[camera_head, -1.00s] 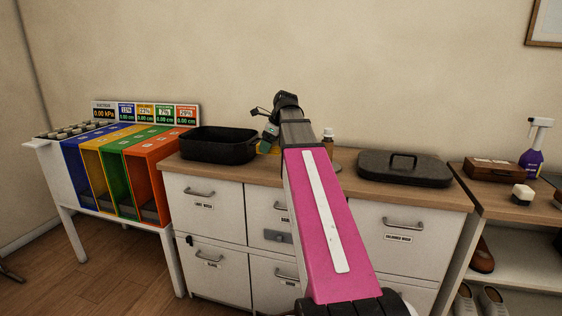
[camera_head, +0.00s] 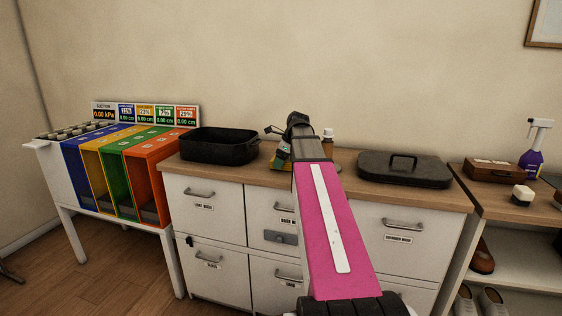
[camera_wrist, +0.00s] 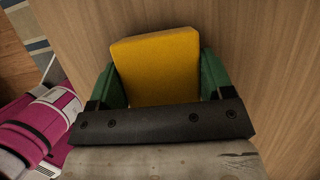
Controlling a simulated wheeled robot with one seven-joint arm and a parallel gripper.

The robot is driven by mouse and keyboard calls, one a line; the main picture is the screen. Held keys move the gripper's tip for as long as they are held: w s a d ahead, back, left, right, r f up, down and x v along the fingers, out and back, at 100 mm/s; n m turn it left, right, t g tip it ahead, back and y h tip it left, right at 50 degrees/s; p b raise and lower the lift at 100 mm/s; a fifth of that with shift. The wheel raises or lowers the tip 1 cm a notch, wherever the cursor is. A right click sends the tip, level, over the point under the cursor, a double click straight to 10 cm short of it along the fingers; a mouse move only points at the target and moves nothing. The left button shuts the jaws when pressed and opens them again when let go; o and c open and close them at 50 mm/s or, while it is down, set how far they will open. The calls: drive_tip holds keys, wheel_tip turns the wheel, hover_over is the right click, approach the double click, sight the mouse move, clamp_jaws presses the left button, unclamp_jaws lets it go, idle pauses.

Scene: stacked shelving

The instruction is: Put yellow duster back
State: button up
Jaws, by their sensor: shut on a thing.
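The yellow duster (camera_wrist: 158,68) is a block-shaped yellow pad in the wrist view. My gripper (camera_wrist: 157,80) is shut on it, with a green finger on either side. Wooden countertop shows behind it. In the head view my gripper (camera_head: 281,157) is over the wooden counter, right of the black roasting pan. The duster is mostly hidden there by the wrist and arm. I cannot tell whether it touches the counter.
A black open pan (camera_head: 219,148) stands left on the counter (camera_head: 345,187), and a black lidded pan (camera_head: 404,170) right. A small bottle (camera_head: 328,136) stands behind my arm. Coloured bins (camera_head: 155,175) are at left. A shelf with a spray bottle (camera_head: 534,150) and small brush (camera_head: 522,193) is at right.

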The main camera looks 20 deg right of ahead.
drive_tip(key=o, duration=0.9)
drive_tip(key=shift+f, duration=0.1)
drive_tip(key=v, duration=1.2)
